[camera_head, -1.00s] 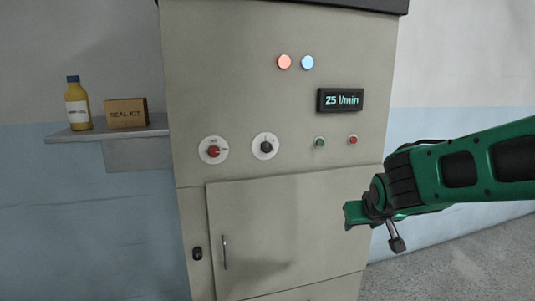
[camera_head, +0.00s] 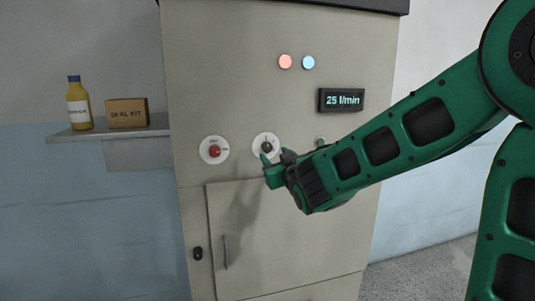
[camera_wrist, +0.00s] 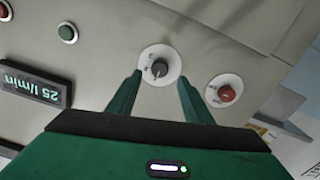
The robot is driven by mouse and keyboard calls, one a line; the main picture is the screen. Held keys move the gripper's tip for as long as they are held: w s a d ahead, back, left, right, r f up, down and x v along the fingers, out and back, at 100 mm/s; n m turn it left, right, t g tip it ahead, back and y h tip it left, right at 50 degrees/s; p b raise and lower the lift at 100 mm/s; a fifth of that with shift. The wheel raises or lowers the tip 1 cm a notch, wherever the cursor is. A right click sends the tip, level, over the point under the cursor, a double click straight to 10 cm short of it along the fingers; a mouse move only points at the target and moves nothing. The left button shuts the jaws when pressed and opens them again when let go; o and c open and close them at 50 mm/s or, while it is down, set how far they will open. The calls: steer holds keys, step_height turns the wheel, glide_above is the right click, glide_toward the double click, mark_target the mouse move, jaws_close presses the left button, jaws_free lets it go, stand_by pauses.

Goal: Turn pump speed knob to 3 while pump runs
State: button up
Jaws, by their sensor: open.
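The black knob (camera_head: 267,147) sits on a white round dial plate on the cabinet front, and it also shows in the wrist view (camera_wrist: 159,68). In the wrist view my gripper (camera_wrist: 159,85) is open, its two green fingers apart on either side of the knob's plate. In the head view my gripper (camera_head: 273,169) is just below and in front of the knob; contact cannot be told. The display (camera_head: 341,100) reads 25 l/min. The dial's marks are too small to read.
A red knob (camera_head: 215,151) on its own white plate is left of the black knob. The green button (camera_head: 320,142) is partly hidden by my arm. Orange (camera_head: 286,62) and blue (camera_head: 308,63) lamps are above. A shelf (camera_head: 75,134) with a bottle and a box is at the left.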

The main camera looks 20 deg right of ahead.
mark_target(268, 149)
steer(key=w, duration=0.6)
steer(key=shift+w, duration=0.35)
steer(key=shift+c, duration=0.7)
steer(key=c, duration=0.9)
steer(key=shift+a, duration=0.1)
